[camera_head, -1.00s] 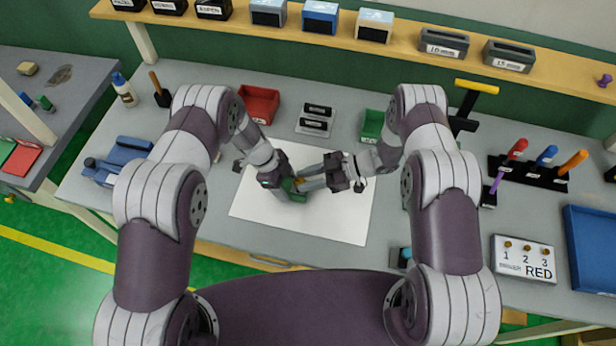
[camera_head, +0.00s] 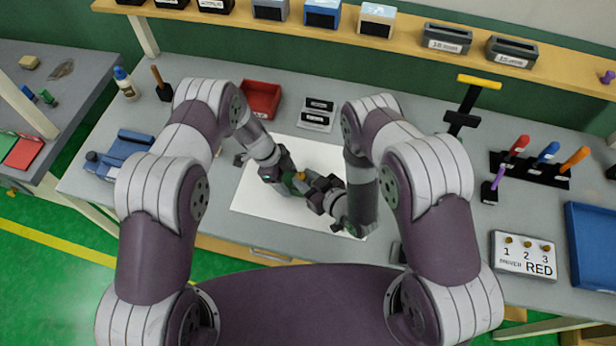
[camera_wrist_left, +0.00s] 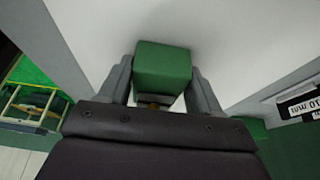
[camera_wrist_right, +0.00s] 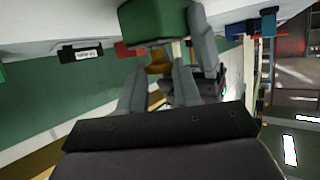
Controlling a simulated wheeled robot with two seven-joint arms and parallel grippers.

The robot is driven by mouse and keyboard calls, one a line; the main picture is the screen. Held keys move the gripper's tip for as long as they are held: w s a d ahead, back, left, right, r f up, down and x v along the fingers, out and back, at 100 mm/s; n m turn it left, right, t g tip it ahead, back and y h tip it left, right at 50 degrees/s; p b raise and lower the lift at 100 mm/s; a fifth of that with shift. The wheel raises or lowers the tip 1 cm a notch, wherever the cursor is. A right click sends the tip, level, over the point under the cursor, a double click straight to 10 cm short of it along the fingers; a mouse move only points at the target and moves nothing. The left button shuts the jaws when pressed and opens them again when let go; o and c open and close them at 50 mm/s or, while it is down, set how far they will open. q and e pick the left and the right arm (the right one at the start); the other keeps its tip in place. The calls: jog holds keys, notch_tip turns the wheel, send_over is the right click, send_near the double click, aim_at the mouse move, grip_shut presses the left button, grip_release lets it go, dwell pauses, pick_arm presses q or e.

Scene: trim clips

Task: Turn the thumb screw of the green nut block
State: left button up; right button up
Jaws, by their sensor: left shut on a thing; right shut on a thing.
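The green nut block (camera_wrist_left: 163,66) is held between the two fingers of my left gripper (camera_wrist_left: 161,85), above the white sheet. It also shows at the top of the right wrist view (camera_wrist_right: 155,20). Its brass thumb screw (camera_wrist_right: 160,62) sticks out of the block toward my right gripper (camera_wrist_right: 161,72). The right fingertips are shut on the screw, one on each side. In the head view the two grippers meet over the white sheet, with the block (camera_head: 289,181) mostly hidden between them and a bit of the yellow screw (camera_head: 301,176) showing.
The white sheet (camera_head: 258,195) lies mid-bench. Behind it are a red bin (camera_head: 262,97) and a grey labelled holder (camera_head: 316,117). A blue fixture (camera_head: 120,155) stands left. Screwdrivers in a rack (camera_head: 530,170), a driver panel (camera_head: 524,258) and a blue tray (camera_head: 594,240) are right.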

jog(key=m+t+h, duration=0.1)
jog(key=a+m+h, duration=0.1)
jog(key=m+h, duration=0.1)
jog(key=shift+s+t, duration=0.15)
jog(key=shift+t, duration=0.25)
jog(key=shift+a+m+t+h, duration=0.1)
jog(key=shift+m+t+h, duration=0.3)
jog(key=shift+m+h, duration=1.3)
jog(key=shift+h, duration=0.3)
jog(key=o, duration=1)
